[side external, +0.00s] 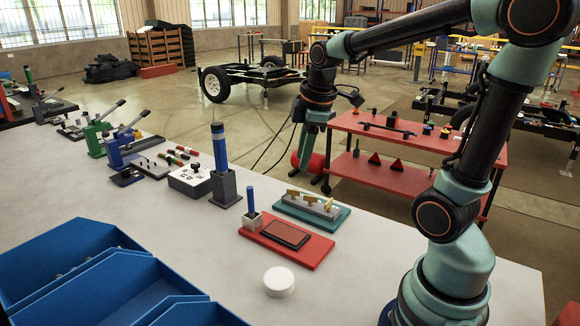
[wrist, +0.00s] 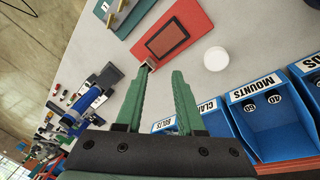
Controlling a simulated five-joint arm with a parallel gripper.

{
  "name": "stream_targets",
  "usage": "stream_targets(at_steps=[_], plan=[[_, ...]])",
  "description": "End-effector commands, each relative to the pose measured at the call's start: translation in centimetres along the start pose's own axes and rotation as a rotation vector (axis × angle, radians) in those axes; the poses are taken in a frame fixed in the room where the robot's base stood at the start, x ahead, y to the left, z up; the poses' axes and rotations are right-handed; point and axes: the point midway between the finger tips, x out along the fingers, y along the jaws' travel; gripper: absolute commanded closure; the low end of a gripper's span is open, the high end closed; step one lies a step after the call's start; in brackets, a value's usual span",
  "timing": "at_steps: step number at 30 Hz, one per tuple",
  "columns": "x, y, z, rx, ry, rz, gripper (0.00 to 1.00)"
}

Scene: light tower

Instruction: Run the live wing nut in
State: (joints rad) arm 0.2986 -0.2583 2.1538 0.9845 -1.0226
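Several small brass-yellow wing nuts (side external: 310,202) stand in a row on a grey bar on a teal base (side external: 335,222). Which of them is the live one I cannot tell. The teal base also shows at the top of the wrist view (wrist: 128,22), partly cut off. My gripper (side external: 304,164) hangs above and behind the teal base in the side view, pointing down, apart from it. In the wrist view its two green fingers (wrist: 161,74) are spread with nothing held between them.
A red board (side external: 287,242) with a dark panel lies in front of the teal base, with a blue stick (side external: 251,200) in a block. A white disc (side external: 279,282), a blue-topped tower (side external: 218,150) and blue bins (side external: 75,262) share the bench. Bare bench lies right of the board.

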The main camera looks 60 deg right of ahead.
Motion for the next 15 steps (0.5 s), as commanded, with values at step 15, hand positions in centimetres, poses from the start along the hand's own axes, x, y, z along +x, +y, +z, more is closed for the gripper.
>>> stream_targets(at_steps=[15], plan=[[7.2,8.8,9.3,-0.744,-0.05,-0.24,0.62]])
